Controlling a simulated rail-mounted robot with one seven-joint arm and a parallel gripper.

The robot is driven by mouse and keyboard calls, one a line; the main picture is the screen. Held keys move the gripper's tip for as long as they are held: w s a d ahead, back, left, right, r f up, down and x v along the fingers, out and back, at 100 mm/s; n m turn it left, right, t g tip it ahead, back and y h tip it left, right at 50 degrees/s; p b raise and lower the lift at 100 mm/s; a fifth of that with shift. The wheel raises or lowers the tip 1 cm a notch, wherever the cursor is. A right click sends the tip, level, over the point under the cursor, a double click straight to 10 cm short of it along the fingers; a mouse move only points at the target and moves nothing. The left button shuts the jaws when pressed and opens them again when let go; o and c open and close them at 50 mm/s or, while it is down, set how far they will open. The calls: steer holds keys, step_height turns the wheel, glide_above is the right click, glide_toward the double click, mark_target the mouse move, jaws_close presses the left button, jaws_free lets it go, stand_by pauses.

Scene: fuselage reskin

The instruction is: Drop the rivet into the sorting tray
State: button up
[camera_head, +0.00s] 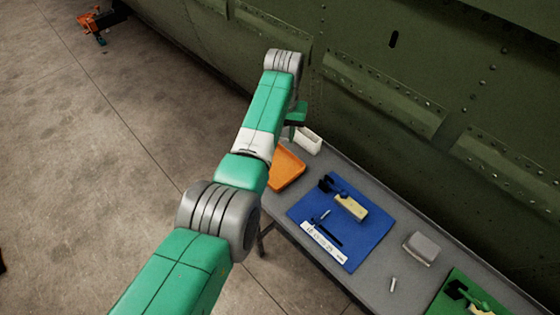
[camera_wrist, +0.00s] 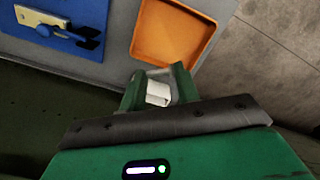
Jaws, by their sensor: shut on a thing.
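My gripper (camera_wrist: 158,78) shows at the lower middle of the wrist view, with its two green fingers beside a pale, boxy shape. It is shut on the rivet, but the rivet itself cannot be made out. In the head view my gripper is mostly hidden behind the arm, near the far end of the bench. An orange tray (camera_head: 286,168) lies there, partly covered by my arm; it also shows in the wrist view (camera_wrist: 168,35), just beyond the fingertips. A white open box (camera_head: 308,141) stands beside the orange tray, close to my gripper. I cannot tell which one is the sorting tray.
A blue mat (camera_head: 312,212) on the grey bench (camera_head: 375,262) holds a tan-and-dark tool (camera_head: 345,202), small dark tools and a white label strip (camera_head: 325,243). A grey block (camera_head: 421,247), a small cylinder (camera_head: 393,284) and a green mat (camera_head: 447,302) lie nearer. The green fuselage wall (camera_head: 420,70) runs behind.

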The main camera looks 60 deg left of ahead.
step_height(320, 180, down, 6)
steer(key=b, duration=0.5)
steer(key=o, duration=1)
step_height(320, 180, up, 8)
steer(key=shift+f+p, duration=0.1)
steer(key=shift+p, duration=0.7)
steer(key=shift+d, duration=0.1)
